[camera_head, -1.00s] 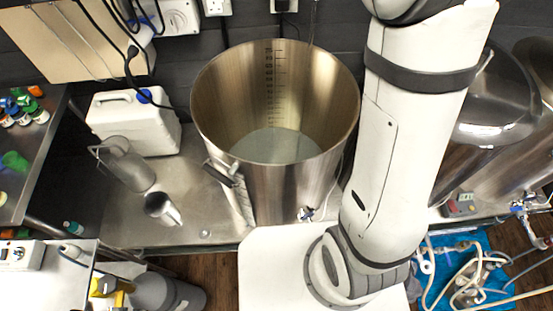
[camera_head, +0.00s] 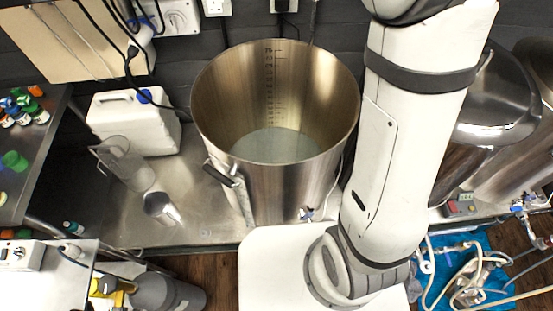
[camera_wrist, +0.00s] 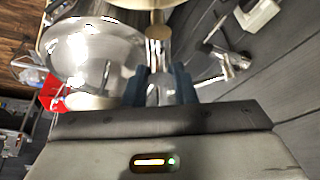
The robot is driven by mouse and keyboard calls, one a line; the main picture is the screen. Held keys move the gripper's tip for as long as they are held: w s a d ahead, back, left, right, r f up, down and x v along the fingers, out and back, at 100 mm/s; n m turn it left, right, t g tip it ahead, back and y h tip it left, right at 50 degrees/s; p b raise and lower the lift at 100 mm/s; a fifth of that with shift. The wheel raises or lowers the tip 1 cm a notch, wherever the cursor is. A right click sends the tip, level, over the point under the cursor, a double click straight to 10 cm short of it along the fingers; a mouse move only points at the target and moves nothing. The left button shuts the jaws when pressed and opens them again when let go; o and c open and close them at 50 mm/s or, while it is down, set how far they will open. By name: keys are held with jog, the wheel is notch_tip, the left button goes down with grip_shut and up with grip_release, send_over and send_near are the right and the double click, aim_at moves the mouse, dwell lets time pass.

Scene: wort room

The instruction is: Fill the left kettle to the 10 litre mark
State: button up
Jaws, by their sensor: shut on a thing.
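The left kettle (camera_head: 215,105) is a tall open steel pot standing on the bench in the head view. Dark scale marks (camera_head: 270,85) run down its inner back wall. A shallow pool of clear water (camera_head: 277,146) covers its bottom; the mark at its surface is too small to read. My gripper (camera_wrist: 160,88) shows only in the wrist view, its blue fingers shut on a shiny metal pipe-like piece (camera_wrist: 158,55). I cannot tell for sure what that piece is. The kettle's small front tap (camera_head: 306,214) shows low on its wall.
A domed steel vessel (camera_head: 497,95) stands right of my arm, with hoses on a blue mat (camera_head: 470,265) below. A metal tap-like fitting (camera_wrist: 230,66) shows near the wall.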

jog(key=shift+f+n+t+b, duration=0.15)
jog(key=shift+n+t+b, duration=0.3)
jog(key=shift+n, duration=0.55)
jog(key=n, duration=0.1)
jog(key=n+t+y, duration=0.1)
jog(key=n, duration=0.1)
jog(key=shift+s+d+n, duration=0.15)
jog(key=shift+s+n, duration=0.05)
jog(key=shift+n, duration=0.1)
jog(key=o, duration=1.1)
jog(key=v, duration=0.8)
jog(key=s+d+f+n+y+b, duration=0.1)
jog(key=s+f+n+b, duration=0.1)
jog(key=s+f, duration=0.6)
jog(key=s+d+f+n+y+b, duration=0.1)
jog(key=s+f+n+b, duration=0.1)
jog(key=s+f, duration=0.6)
jog(key=s+d+f+n+b, duration=0.2)
jog(key=s+f, duration=0.7)
jog(key=f, duration=0.9)
jog(key=shift+f+n+g+y, duration=0.2)
jog(key=shift+n+g+y, duration=0.05)
jog(key=shift+n+y, duration=0.15)
